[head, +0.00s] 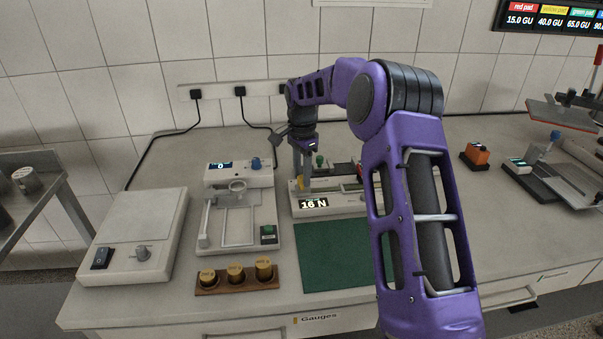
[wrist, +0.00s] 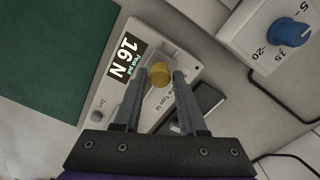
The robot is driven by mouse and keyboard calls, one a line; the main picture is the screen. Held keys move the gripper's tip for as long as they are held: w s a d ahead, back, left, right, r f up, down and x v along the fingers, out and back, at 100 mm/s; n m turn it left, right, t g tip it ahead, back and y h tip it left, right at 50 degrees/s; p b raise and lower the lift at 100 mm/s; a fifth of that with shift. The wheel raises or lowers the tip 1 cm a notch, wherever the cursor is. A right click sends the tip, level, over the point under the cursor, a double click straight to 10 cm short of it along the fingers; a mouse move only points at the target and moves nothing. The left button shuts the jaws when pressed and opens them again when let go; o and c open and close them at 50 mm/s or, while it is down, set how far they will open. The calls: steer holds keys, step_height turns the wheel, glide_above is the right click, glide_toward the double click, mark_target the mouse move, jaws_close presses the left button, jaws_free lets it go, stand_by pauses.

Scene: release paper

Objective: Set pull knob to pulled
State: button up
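A round yellow knob (wrist: 160,73) sits on the pale gauge device (wrist: 110,107), whose display reads 16 N. In the head view the same device (head: 345,207) stands on the bench behind the green mat. My gripper (wrist: 160,77) points down at the device, with its fingertips on either side of the knob. The fingers are apart, and a gap shows between them and the knob. In the head view my gripper (head: 303,186) is small and partly covers the device's left end. How far the knob stands out is hard to tell.
A balance-like device with a blue knob (head: 256,164) stands to the left. In front of it is a wooden block with brass weights (head: 235,273). A white switch box (head: 135,240) is at far left. The green mat (head: 333,262) is bare.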

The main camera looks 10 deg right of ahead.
steer(key=shift+o, duration=1.3)
steer(key=shift+r, duration=0.1)
step_height(320, 180, up, 17)
steer(key=p, duration=0.2)
steer(key=shift+r, duration=0.15)
